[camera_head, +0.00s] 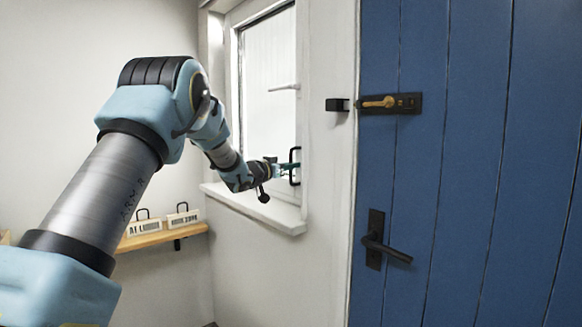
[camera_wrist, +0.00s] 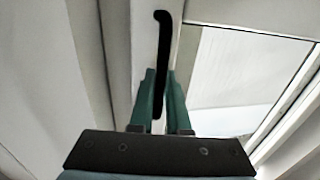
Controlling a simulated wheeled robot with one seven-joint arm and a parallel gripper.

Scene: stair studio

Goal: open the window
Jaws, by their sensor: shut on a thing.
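The window (camera_head: 268,85) is set in the wall left of the blue door, with a white frame and a pale pane. Its sash looks closed in the head view, though I cannot be sure of a small gap. A black window handle (camera_head: 295,160) stands upright on the right side of the frame. My gripper (camera_head: 283,168) is at this handle. In the wrist view, the green fingers of my gripper (camera_wrist: 160,95) are shut on the black handle (camera_wrist: 163,40), one on each side.
A white window sill (camera_head: 255,208) juts out below my gripper. The blue door (camera_head: 465,200) with a black lever handle (camera_head: 385,243) and a bolt (camera_head: 388,103) is on the right. A wooden shelf (camera_head: 160,237) holding two small signs is low on the left.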

